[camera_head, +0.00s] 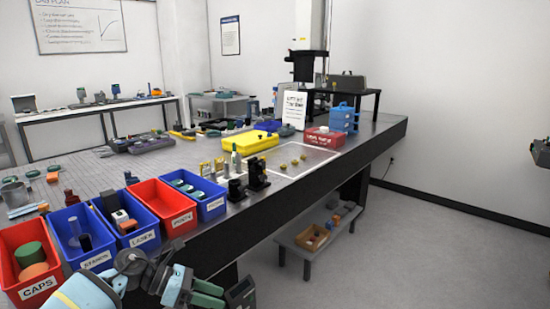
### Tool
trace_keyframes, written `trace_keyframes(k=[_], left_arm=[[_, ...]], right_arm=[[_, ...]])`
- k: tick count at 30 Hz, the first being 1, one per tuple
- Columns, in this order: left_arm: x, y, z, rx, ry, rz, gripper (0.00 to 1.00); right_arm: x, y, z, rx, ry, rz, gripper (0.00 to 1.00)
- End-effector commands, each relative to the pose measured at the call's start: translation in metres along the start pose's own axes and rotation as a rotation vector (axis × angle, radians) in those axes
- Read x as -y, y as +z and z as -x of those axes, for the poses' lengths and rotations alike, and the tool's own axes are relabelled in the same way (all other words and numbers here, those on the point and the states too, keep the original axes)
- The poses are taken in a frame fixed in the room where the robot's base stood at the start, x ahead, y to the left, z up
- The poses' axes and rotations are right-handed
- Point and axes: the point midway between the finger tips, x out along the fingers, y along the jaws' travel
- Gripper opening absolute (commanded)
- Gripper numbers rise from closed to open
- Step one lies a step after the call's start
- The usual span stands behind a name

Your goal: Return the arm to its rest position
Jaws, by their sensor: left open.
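My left arm comes in at the bottom left, with a light blue link and grey wrist joints. My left gripper (211,294) is at the bottom, in front of the near table edge and below the bins. Its green-tipped fingers are apart with nothing seen between them. At the right edge a dark, cut-off part with a little green looks like my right gripper (541,151), out over the open floor. Its jaws cannot be made out.
Red and blue labelled bins, such as the CAPS bin (28,265) and LASER bin (124,218), line the near edge of the optical table (240,215). A low grey shelf (296,247) stands beneath. Open floor (430,250) lies right.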

Motion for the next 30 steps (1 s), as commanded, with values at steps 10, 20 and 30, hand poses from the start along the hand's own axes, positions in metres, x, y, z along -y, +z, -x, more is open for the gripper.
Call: trace_keyframes(k=[10, 20, 30], left_arm=[[0.063, -0.027, -0.077, 0.485, -0.106, 0.575, 0.47], [0.097, -0.081, -0.084, 0.897, -0.154, 1.264, 0.47], [0.139, -0.191, -0.062, 1.283, -0.131, 2.034, 0.47]], right_arm=[[-0.001, -0.01, 0.005, -0.016, 0.003, 0.003, 0.36], [-0.003, -0.027, 0.008, -0.045, 0.007, 0.01, 0.36], [-0.007, -0.041, 0.012, -0.071, 0.011, 0.023, 0.36]])
